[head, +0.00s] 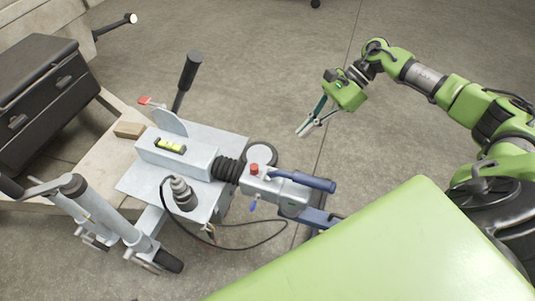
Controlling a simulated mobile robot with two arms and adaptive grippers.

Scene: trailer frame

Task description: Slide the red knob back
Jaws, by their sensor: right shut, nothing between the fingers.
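A small red knob (254,169) stands on top of the grey metal coupling (275,188), near the middle of the head view. The coupling is at the end of the trailer frame, in front of a black rubber bellows (227,169). My right gripper (306,129) is up and to the right of the knob, apart from it, with its fingers together and empty. My left gripper is not in the view.
A blue handle (308,181) sticks out to the right of the coupling. A grey toolbox (40,100) is at the left. My green body fills the lower right.

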